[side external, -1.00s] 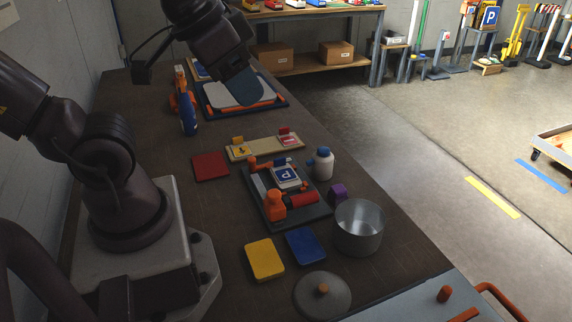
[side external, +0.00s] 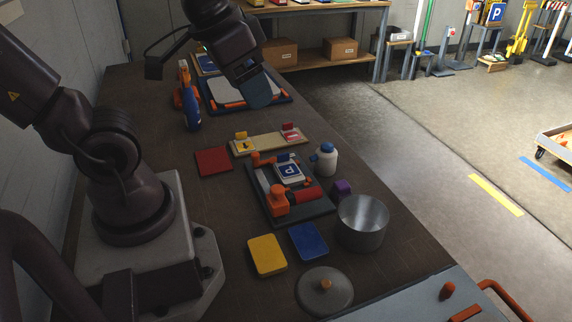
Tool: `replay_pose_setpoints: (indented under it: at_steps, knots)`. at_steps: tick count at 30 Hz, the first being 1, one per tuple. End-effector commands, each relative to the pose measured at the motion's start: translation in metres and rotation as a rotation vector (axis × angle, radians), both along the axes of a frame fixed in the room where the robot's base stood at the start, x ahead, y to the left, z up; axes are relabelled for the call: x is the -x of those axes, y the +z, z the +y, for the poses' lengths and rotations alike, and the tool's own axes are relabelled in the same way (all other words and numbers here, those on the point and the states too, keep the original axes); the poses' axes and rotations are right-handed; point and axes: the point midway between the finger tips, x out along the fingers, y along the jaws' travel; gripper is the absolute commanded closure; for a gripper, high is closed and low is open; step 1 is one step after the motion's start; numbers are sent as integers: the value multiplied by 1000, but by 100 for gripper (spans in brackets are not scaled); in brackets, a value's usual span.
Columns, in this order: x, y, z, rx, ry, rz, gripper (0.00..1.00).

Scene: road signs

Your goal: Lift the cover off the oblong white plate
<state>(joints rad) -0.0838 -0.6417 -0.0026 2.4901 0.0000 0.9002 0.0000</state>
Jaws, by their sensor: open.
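An oblong white plate (side external: 221,89) lies in a dark frame with orange strips at the back of the bench, partly behind my gripper. I cannot make out a separate cover on it. My gripper (side external: 257,97) has blue-grey fingers and hangs over the right part of that frame. It is open, and I see nothing held. The gap between its fingers is hidden from this side. A round grey lid (side external: 312,293) with an orange knob lies flat at the near end of the bench, apart from any plate.
A blue spray bottle (side external: 192,112) stands left of the frame. A pale board (side external: 268,143) with small signs, a dark fixture (side external: 318,212) with orange clamps, a white bottle (side external: 325,162) and a metal pot (side external: 362,225) crowd the middle. Red, yellow and blue squares lie nearby.

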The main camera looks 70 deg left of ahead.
Motion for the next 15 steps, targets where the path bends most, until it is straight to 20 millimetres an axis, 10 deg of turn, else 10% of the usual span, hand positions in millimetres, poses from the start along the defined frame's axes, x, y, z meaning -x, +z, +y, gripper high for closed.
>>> replay_pose_setpoints:
  at_steps: [7, 15]
  knots:
    - [-42, -41, 54, -11, 43, 236, 34]
    - [-84, -108, 129, -40, -355, 406, 34]
